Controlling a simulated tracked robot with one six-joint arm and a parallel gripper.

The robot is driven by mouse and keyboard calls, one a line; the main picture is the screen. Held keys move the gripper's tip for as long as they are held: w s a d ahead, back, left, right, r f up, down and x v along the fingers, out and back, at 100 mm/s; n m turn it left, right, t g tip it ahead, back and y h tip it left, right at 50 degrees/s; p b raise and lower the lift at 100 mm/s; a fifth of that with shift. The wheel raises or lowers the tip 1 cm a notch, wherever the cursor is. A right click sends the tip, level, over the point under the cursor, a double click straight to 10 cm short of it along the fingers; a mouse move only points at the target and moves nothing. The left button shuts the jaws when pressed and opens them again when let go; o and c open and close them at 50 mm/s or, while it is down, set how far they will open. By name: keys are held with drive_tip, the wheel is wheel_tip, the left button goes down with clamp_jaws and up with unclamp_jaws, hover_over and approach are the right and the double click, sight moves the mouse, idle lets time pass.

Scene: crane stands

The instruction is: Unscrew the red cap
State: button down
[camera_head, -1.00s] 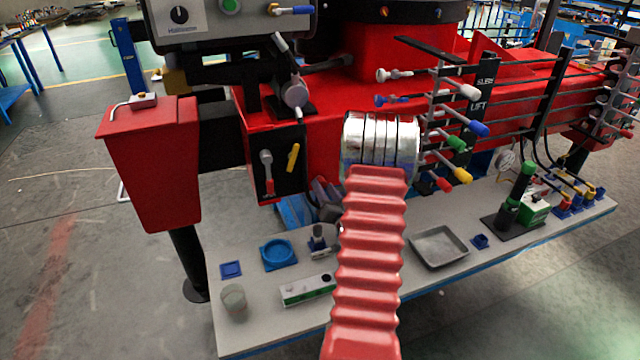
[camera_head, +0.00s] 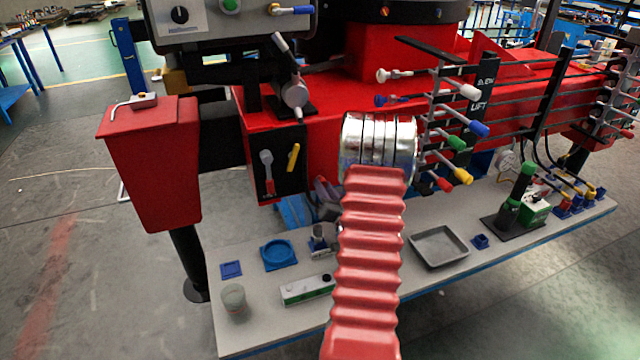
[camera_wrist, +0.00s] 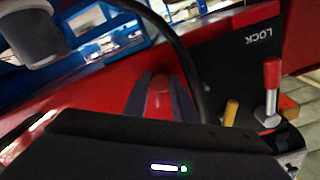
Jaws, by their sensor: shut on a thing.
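In the wrist view, the two dark fingers of my gripper (camera_wrist: 163,101) are closed around a rounded red piece, which looks like the red cap (camera_wrist: 161,97). One finger is on each side of it, against the red body of the machine. The cap's lower part is hidden behind the dark gripper housing. In the head view, my red ribbed arm blocks the line to the cap, and I cannot make out the fingertips there.
Right of the gripper in the wrist view is a black LOCK panel (camera_wrist: 240,60) with a red-tipped lever (camera_wrist: 271,90) and a yellow handle (camera_wrist: 231,112). A black hose (camera_wrist: 187,60) curves close by. Below, a bench carries a grey tray (camera_head: 438,262) and a blue round holder (camera_head: 278,254).

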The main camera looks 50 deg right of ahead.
idle(0.4)
drive_tip(key=shift+s+n, duration=0.1)
drive_tip(key=shift+n, duration=2.5)
drive_tip(key=shift+n, duration=2.6)
drive_tip(key=shift+s, duration=0.1)
drive_tip(key=shift+n, duration=2.6)
